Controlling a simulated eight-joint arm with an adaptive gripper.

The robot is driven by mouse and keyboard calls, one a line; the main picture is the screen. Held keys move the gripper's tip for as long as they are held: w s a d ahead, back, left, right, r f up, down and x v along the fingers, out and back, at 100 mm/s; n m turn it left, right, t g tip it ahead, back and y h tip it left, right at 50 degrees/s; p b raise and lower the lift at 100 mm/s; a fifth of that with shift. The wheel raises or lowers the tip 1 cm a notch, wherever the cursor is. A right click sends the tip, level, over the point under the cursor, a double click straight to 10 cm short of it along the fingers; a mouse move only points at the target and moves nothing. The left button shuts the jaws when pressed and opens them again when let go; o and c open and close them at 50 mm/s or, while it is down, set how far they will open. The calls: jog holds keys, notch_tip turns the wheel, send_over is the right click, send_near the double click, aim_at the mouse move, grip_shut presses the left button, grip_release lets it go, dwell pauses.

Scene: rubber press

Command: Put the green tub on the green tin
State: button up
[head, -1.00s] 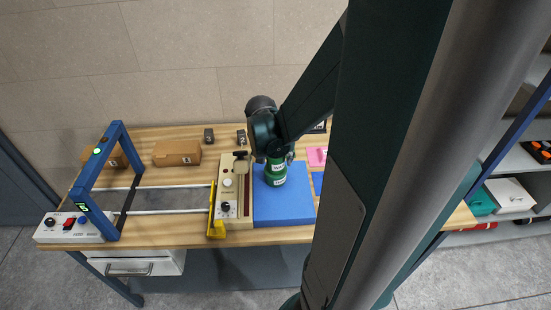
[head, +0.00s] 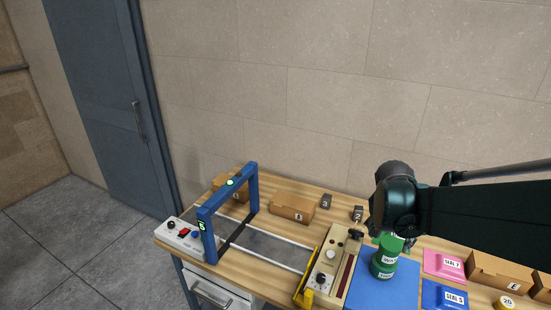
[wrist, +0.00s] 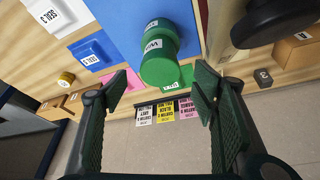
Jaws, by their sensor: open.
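The green tub (head: 388,259) appears upright on the green tin (head: 381,273), and the tin stands on the blue mat (head: 375,296). In the wrist view the tub (wrist: 160,68) shows its round top, with the tin (wrist: 165,24) partly hidden past it. My gripper (wrist: 162,82) is open, with nothing held between its fingers. It is above the tub, with a finger to either side in the wrist view. In the head view my wrist hides the fingers and part of the tub's top.
Another labelled green thing (wrist: 184,77) shows just beyond the tub. A cream control box (head: 335,262) with knobs stands left of the mat. Pink (head: 444,263) and blue (head: 445,295) seal packs lie to the right. Cardboard boxes (head: 293,207) stand at the back.

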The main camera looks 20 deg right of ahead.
jog(key=shift+v, duration=0.85)
